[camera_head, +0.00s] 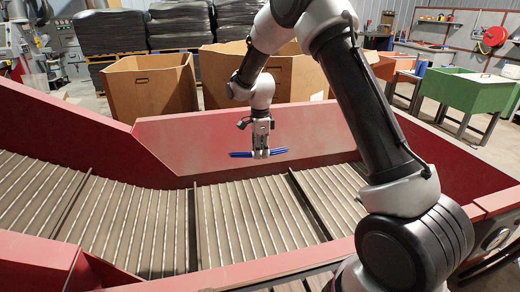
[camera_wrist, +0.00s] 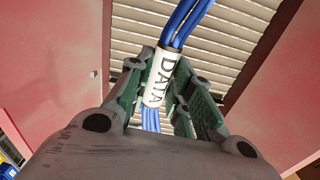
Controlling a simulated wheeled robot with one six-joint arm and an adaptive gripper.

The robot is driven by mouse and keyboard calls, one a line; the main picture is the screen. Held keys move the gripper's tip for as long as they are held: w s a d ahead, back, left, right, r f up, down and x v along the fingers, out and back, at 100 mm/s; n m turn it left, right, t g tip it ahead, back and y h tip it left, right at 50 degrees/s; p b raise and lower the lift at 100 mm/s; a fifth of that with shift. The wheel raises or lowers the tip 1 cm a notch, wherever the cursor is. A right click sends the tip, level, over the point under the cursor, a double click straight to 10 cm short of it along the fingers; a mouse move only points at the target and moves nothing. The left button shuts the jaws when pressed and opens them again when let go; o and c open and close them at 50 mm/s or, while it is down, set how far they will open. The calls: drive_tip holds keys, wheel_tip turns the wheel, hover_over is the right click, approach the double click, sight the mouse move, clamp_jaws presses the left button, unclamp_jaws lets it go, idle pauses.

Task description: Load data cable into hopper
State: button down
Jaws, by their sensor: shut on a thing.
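The data cable (camera_head: 240,154) is a short bundle of blue strands with a white sleeve. In the wrist view the sleeve (camera_wrist: 161,77) reads "DATA", and blue strands (camera_wrist: 186,22) stick out at both ends. My gripper (camera_head: 261,153) is shut on the cable around its sleeve and points down. It holds the cable roughly level above the hopper (camera_head: 110,220), a red-walled trough with a ribbed, slatted floor. The cable is clear of the slats. In the wrist view my gripper's green-padded fingers (camera_wrist: 158,95) lie on both sides of the sleeve.
The hopper's red back wall (camera_head: 160,140) rises behind the cable. Brown cardboard boxes (camera_head: 150,88) stand beyond it, with dark stacked bales (camera_head: 110,32) behind. A green bin (camera_head: 465,92) on legs stands at right. The visible slatted floor is empty.

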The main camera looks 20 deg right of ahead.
drive_tip(key=shift+d+f, duration=0.15)
drive_tip(key=shift+f, duration=2.45)
drive_tip(key=c, duration=1.2)
unclamp_jaws()
drive_tip(key=shift+r, duration=0.1)
wheel_tip(320, 180, up, 12)
drive_tip(key=shift+f, duration=0.1)
